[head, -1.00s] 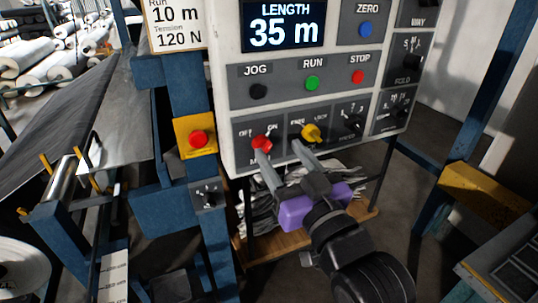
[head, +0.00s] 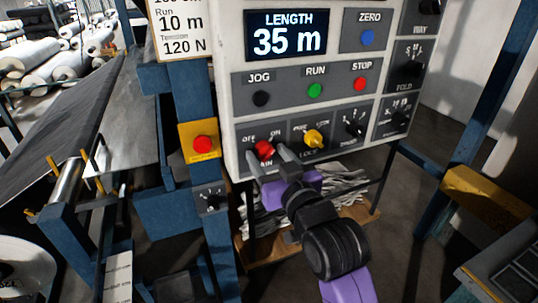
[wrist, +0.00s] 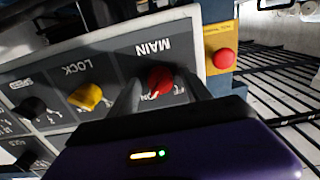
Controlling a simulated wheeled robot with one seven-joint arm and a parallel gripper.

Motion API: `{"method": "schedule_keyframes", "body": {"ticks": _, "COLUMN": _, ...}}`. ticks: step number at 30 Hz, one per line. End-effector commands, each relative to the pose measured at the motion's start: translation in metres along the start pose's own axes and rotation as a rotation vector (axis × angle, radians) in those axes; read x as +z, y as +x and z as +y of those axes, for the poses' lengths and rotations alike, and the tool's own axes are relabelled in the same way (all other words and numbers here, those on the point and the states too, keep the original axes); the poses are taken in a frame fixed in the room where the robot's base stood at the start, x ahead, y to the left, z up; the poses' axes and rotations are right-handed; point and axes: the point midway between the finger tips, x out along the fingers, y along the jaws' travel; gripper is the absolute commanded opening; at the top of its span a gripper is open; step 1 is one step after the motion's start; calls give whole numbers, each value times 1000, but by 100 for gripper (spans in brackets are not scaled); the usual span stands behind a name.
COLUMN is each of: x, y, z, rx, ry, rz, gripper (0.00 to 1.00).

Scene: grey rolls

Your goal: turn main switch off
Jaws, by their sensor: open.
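The main switch is a red knob (head: 264,150) at the lower left of the control panel, below OFF and ON labels. It also shows in the wrist view, under an upside-down MAIN label, as a red knob (wrist: 160,80). I cannot tell for certain which label it points to. My gripper (head: 267,154) is open, with one finger on each side of the red knob. In the wrist view the two fingers (wrist: 160,94) flank the knob; whether they touch it is unclear.
A yellow LOCK knob (head: 313,138) sits just right of the main switch. A red button on a yellow plate (head: 203,144) is on the blue post to the left. JOG, RUN and STOP buttons (head: 315,90) are above. The display (head: 288,33) reads 35 m.

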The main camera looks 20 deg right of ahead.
Motion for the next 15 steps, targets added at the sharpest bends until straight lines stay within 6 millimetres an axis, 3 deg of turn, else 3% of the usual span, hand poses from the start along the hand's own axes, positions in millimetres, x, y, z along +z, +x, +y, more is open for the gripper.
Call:
{"method": "schedule_keyframes", "body": {"ticks": 6, "x": 0, "y": 0, "z": 0, "rx": 0, "ry": 0, "rz": 0, "gripper": 55}}
{"method": "schedule_keyframes", "body": {"ticks": 15, "x": 0, "y": 0, "z": 0, "rx": 0, "ry": 0, "rz": 0, "gripper": 0}}
